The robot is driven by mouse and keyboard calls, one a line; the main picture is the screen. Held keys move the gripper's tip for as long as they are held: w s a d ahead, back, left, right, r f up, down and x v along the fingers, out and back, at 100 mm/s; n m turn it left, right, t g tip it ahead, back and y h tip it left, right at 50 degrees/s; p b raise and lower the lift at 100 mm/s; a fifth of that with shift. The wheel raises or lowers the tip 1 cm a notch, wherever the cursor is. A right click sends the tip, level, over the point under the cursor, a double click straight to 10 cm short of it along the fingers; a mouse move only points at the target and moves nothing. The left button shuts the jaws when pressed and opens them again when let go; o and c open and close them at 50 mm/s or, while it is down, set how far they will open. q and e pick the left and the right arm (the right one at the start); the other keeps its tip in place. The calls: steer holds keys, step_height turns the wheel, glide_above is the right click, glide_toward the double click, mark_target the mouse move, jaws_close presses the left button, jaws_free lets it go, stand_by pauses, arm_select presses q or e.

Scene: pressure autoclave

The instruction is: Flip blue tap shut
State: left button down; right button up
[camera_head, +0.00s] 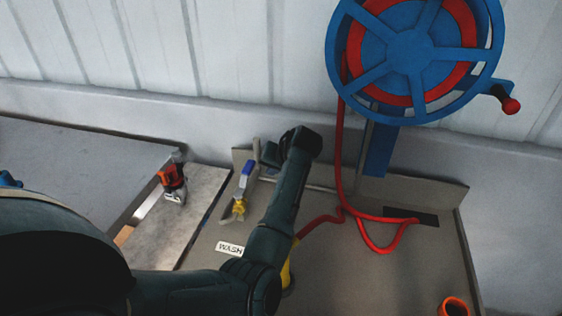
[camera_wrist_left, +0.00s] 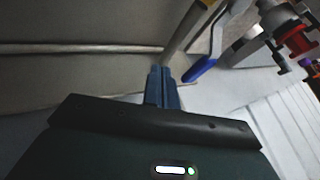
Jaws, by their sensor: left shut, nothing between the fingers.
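The blue tap is a lever with a blue grip (camera_head: 247,169) on a metal arm. In the head view it stands above a yellow fitting (camera_head: 239,207), left of my left gripper (camera_head: 270,153). In the left wrist view the blue grip (camera_wrist_left: 200,70) points down beside the fingers, just to their right, with a small gap visible. My left gripper's fingers (camera_wrist_left: 162,86) are together with nothing between them. The far part of the tap's body is cut off in the wrist view. My right gripper is not in view.
A blue hose reel (camera_head: 410,48) with a red hose (camera_head: 340,150) hangs on the right. A label (camera_head: 230,248) and an orange ring (camera_head: 454,306) are on the grey worktop (camera_head: 370,280). A horizontal rail (camera_wrist_left: 80,48) runs behind the fingers.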

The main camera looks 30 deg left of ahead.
arm_select(q)
steer(key=a, duration=0.1)
steer(key=s+a, duration=0.1)
steer(key=a, duration=0.1)
steer(key=shift+a+r+p, duration=0.2)
steer(key=shift+p, duration=0.15)
steer(key=shift+w+a, duration=0.1)
